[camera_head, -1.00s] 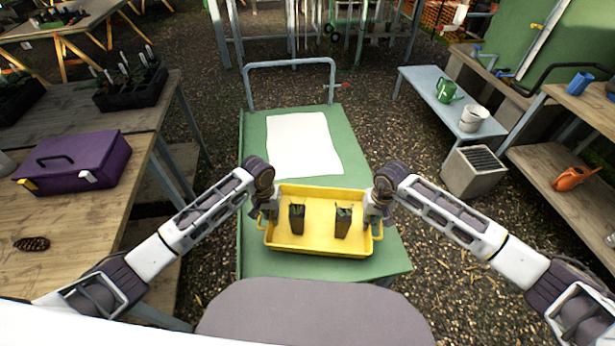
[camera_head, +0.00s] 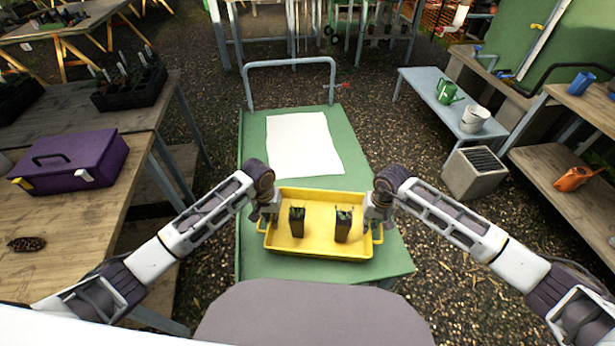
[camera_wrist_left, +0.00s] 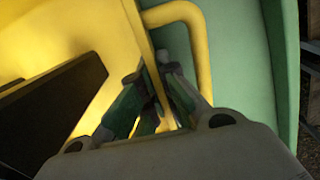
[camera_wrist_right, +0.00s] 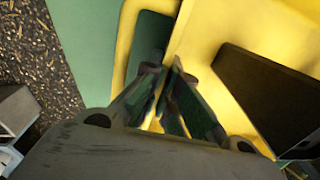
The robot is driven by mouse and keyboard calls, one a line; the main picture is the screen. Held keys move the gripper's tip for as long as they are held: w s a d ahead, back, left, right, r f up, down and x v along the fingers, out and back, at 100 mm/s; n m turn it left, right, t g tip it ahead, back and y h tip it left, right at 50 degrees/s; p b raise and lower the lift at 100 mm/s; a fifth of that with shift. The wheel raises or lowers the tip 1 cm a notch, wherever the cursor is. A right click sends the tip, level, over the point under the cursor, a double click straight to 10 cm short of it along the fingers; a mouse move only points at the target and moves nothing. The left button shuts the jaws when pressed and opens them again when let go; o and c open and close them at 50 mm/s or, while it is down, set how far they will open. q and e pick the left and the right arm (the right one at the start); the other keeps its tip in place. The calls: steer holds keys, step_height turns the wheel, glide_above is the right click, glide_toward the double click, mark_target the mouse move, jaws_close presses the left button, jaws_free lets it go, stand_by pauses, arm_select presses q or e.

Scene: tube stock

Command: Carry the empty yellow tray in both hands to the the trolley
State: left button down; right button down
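The yellow tray (camera_head: 318,254) is level over the near part of the green trolley bed (camera_head: 345,118); I cannot tell whether it touches the bed. Two dark pots with small green plants, a left one (camera_head: 297,224) and a right one (camera_head: 343,226), stand in it. My left gripper (camera_head: 268,212) is at the tray's left wall; the left wrist view shows its fingers (camera_wrist_left: 166,64) closed around the rim beside the looped handle (camera_wrist_left: 204,55). My right gripper (camera_head: 374,212) is at the right wall; the right wrist view shows its fingers (camera_wrist_right: 163,68) closed around the rim.
A white sheet (camera_head: 303,146) lies on the trolley, behind the tray. The trolley's grey push bar (camera_head: 290,63) stands at its far end. A wooden bench with a purple toolbox (camera_head: 72,160) is on the left. A grey bin (camera_head: 474,174) and low blue bench (camera_head: 440,95) are on the right.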

arm_select(q)
steer(key=shift+f, duration=0.15)
arm_select(e)
steer(key=shift+d+f, duration=0.1)
steer(key=shift+f, duration=0.1)
arm_select(q)
steer(key=c, duration=2.2)
jaws_free()
steer(key=shift+a+f, duration=0.1)
arm_select(e)
steer(key=c, duration=2.2)
jaws_free()
arm_select(q)
steer(key=o, duration=0.6)
steer(key=shift+c, duration=0.2)
arm_select(e)
steer(key=o, duration=0.6)
steer(key=shift+c, duration=0.2)
steer(key=shift+r, duration=0.1)
